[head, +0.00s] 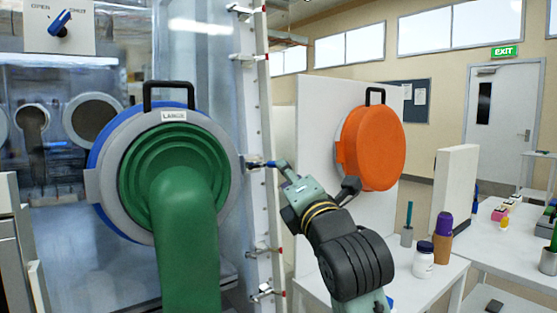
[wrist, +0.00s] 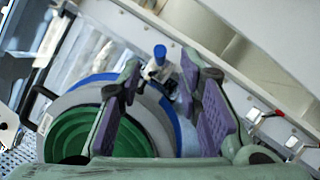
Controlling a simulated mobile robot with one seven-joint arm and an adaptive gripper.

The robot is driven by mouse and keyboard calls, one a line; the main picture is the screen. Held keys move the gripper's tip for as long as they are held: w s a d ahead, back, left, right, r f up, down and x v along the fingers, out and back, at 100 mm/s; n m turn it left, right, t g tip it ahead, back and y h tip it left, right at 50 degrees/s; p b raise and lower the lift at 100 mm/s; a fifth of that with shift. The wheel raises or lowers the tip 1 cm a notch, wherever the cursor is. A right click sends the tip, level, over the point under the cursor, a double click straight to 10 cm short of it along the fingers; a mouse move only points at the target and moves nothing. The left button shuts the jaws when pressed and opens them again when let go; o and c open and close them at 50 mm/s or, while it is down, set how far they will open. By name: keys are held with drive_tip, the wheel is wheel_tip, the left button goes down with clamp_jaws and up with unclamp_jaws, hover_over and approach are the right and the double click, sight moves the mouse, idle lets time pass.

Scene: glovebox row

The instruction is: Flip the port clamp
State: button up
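The large port (head: 107,180) is a grey and blue ring labelled LARGE, with a green glove sleeve, on the glovebox front. A small metal clamp with a blue-ended handle (head: 270,163) is on the frame strip just right of the port. In the wrist view the blue handle end (wrist: 160,54) shows beyond and between my fingertips. My gripper (head: 283,174) is close to the clamp, at its right. In the wrist view my gripper (wrist: 161,75) is open, its purple pads wide apart with nothing between them. I cannot tell whether a finger touches the handle.
Similar metal clamps with red tips sit above (head: 242,57) and below (head: 262,252) on the strip. An orange round cover (head: 373,148) is on a white panel behind my arm. A table with bottles (head: 424,262) stands at right. A blue switch (head: 60,24) reads OPEN/SHUT.

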drive_tip(key=p+x, duration=0.1)
drive_tip(key=x, duration=0.5)
drive_tip(key=shift+w+a+p, duration=0.1)
drive_tip(key=shift+w+p, duration=0.25)
clamp_jaws()
idle(0.5)
